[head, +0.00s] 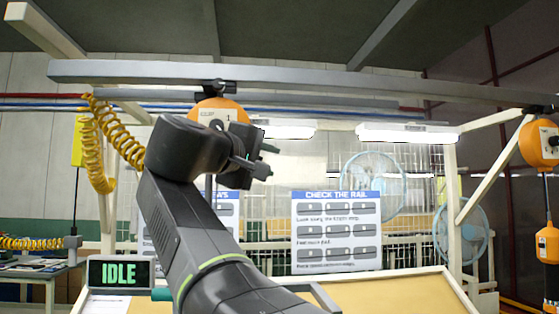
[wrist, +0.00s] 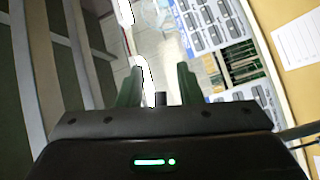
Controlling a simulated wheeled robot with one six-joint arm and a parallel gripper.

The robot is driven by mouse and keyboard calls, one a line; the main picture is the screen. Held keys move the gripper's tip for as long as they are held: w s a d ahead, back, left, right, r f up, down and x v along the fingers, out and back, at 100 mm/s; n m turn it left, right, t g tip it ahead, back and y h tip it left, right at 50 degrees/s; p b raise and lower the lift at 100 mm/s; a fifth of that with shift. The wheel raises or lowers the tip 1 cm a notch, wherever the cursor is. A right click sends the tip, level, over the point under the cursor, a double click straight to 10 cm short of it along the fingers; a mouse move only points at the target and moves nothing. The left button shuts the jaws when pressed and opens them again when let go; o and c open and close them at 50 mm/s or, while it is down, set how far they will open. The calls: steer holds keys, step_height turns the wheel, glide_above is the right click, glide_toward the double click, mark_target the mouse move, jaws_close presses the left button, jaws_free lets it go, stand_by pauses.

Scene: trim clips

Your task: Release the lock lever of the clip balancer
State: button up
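The orange balancer with a white label and a "1" (head: 222,108) hangs from the overhead rail in the head view. My arm and gripper cover its lower part, and I cannot make out its lock lever. My gripper (head: 262,162) is raised in front of this balancer; I cannot tell whether it touches it. In the wrist view my gripper (wrist: 158,78) has its two green fingers apart. A small dark stub shows between the finger bases; I cannot tell what it is. A second orange balancer (head: 540,143) hangs at the far right, with an orange tool (head: 547,248) below it.
The grey overhead rail (head: 300,78) spans the top. A yellow coiled hose (head: 95,150) hangs at the left. A "CHECK THE RAIL" board (head: 336,232) stands behind the tan bench (head: 400,292). An "IDLE" display (head: 120,273) is at lower left. Fans stand behind the mesh.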

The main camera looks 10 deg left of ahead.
jaws_close()
steer(key=shift+s+a+f+m+g+y+p, duration=0.15)
steer(key=shift+a+f+m+g+y+p, duration=0.45)
steer(key=shift+m+g+y+p, duration=0.5)
steer(key=shift+s+a+f+m+g+y+p, duration=0.2)
steer(key=shift+a+f+m+g+y+p, duration=0.5)
steer(key=shift+m+y, duration=0.75)
steer(key=shift+s+a+f+m+g+y+p, duration=0.15)
steer(key=shift+a+f+m+g+y+p, duration=0.35)
steer(key=shift+m+g+y, duration=0.8)
steer(key=shift+m, duration=0.25)
